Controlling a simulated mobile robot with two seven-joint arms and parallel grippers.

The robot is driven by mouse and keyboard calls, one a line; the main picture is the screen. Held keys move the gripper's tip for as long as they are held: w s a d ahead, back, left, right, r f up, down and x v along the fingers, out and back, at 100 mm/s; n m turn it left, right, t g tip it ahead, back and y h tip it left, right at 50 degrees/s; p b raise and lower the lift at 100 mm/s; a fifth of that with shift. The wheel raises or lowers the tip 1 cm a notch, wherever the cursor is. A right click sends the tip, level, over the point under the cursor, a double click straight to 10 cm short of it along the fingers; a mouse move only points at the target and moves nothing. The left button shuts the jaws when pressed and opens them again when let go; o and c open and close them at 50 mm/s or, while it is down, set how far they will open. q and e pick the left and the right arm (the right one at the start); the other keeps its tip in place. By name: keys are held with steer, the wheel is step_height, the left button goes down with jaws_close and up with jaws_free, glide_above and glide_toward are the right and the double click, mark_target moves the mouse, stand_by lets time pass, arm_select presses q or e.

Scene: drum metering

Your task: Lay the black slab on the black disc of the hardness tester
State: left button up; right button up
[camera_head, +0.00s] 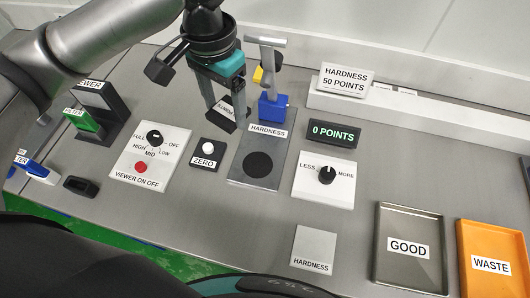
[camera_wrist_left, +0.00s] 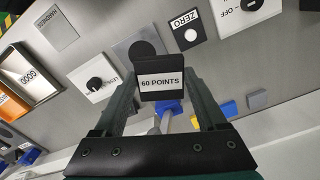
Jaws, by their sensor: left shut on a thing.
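My left gripper (camera_head: 225,106) is shut on the black slab (camera_head: 216,120), left of the hardness tester's blue post. In the left wrist view the slab (camera_wrist_left: 160,65) sits between the fingers, with a white label reading 60 POINTS. The hardness tester (camera_head: 245,177) is a grey plate with a black disc (camera_head: 257,164) near its front and a blue block (camera_head: 273,107) with a grey lever behind. The disc is bare in the head view and also shows in the left wrist view (camera_wrist_left: 136,47), partly hidden by the slab. My right gripper is not in view.
A display (camera_head: 332,133) reads 0 POINTS, with a LESS/MORE knob (camera_head: 327,175) in front. The ZERO button (camera_head: 208,148) and viewer panel (camera_head: 150,155) stand left. GOOD (camera_head: 438,235) and WASTE (camera_head: 492,240) trays lie right. A sign (camera_head: 344,80) reads HARDNESS 50 POINTS.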

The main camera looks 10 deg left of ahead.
arm_select(q)
steer(key=d+m+p, duration=0.1)
steer(key=m, duration=0.1)
steer(key=r+m+p, duration=0.1)
steer(key=shift+w+d+r+m, duration=0.15)
steer(key=shift+w+d+m, duration=0.2)
steer(key=shift+m, duration=0.05)
steer(key=m+p, duration=0.1)
steer(key=m, duration=0.1)
steer(key=m+p, duration=0.1)
steer(key=m, duration=0.1)
steer(key=d+r+m+p, duration=0.1)
steer(key=m+p, duration=0.1)
steer(key=shift+r+m, duration=0.1)
steer(key=shift+m, duration=0.3)
steer(key=d+r+m+p, duration=0.1)
steer(key=d+m+p, duration=0.1)
steer(key=m+p, duration=0.5)
steer(key=m+b, duration=0.2)
steer(key=m, duration=0.3)
glide_above(257, 163)
step_height(257, 163, down, 15)
steer(key=shift+f, duration=0.1)
steer(key=shift+f+b, duration=0.5)
steer(key=shift+f, duration=1.7)
